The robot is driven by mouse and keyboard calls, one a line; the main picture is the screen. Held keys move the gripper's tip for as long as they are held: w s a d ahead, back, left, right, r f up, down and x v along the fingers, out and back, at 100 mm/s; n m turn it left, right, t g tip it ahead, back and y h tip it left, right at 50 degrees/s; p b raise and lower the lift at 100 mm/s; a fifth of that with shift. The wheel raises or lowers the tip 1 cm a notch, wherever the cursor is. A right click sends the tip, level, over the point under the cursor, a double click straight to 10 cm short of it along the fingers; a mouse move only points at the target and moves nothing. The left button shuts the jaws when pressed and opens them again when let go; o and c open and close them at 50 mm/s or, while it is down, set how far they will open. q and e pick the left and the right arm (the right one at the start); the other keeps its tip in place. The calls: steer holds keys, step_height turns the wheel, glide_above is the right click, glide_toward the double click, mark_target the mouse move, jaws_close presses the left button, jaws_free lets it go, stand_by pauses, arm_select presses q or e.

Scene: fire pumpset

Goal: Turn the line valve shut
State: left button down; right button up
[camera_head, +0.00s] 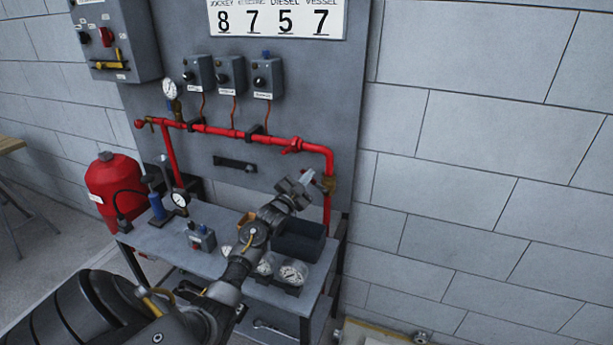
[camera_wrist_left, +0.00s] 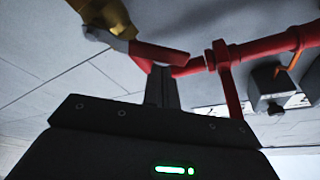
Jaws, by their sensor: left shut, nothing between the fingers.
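The line valve looks like a brass body (camera_head: 329,186) on the right-hand vertical red pipe. Its red lever is mostly hidden behind my gripper in the head view. In the left wrist view the brass body (camera_wrist_left: 105,14) is at the top left, and the red lever (camera_wrist_left: 160,53) reaches right from a grey piece beside it. My left gripper (camera_head: 309,175) is shut and empty, just left of the valve. Its closed fingers (camera_wrist_left: 162,72) point at the lever, very close to it; I cannot tell if they touch. My right gripper is not in view.
A red pipe (camera_head: 225,131) crosses the grey panel above my arm, with another red fitting (camera_head: 293,146) on it. The block wall to the right is clear.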

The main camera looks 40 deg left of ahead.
arm_select(q)
steer(key=shift+s+a+f+n+b, duration=0.1)
steer(key=shift+a+f+n+b, duration=0.25)
steer(key=shift+n, duration=0.55)
